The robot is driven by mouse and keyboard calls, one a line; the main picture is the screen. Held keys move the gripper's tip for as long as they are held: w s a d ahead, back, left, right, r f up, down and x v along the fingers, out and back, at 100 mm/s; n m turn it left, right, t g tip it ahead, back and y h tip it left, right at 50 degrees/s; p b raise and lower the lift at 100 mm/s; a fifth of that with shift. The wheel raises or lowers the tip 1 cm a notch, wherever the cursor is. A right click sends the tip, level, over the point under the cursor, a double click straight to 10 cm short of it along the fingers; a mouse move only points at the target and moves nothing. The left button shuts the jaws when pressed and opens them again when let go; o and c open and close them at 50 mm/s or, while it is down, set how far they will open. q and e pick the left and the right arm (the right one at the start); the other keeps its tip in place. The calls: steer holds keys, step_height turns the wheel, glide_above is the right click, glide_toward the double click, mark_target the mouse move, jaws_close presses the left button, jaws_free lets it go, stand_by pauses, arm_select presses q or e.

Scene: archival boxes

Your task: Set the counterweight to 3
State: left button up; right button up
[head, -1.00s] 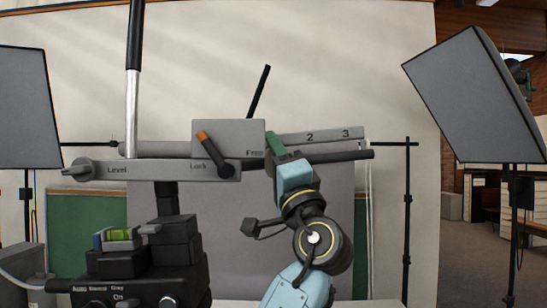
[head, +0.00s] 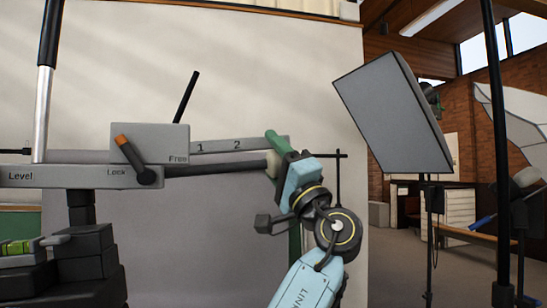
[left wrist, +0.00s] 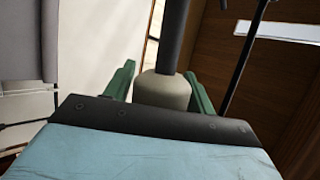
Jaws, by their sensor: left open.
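The counterweight (head: 272,163) is a beige cylinder on the dark rod (head: 215,169), right of the 2 on the grey scale (head: 215,146). The scale's 1 and 2 show; the 3 is hidden behind my gripper. My left gripper (head: 275,160) is open, its green fingers at the counterweight. In the left wrist view the counterweight (left wrist: 162,90) lies between the two fingers; I cannot tell whether they touch it. An orange-tipped lever (head: 130,157) sits by the Lock and Free labels on the grey housing. My right gripper is out of view.
A silver post with a black grip (head: 42,105) stands at the left. A bubble level (head: 18,247) is at lower left. A grey light panel (head: 392,112) and dark stands (head: 501,150) are at the right. Open floor shows beyond.

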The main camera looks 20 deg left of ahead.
arm_select(q)
steer(key=shift+o, duration=1.1)
steer(key=b+v, duration=0.2)
steer(key=v, duration=1.1)
steer(key=shift+d+f+b, duration=0.15)
steer(key=shift+f+b, duration=0.05)
steer(key=shift+b, duration=0.2)
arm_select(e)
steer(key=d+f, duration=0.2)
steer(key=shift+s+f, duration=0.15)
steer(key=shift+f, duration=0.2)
arm_select(q)
steer(key=shift+s, duration=0.1)
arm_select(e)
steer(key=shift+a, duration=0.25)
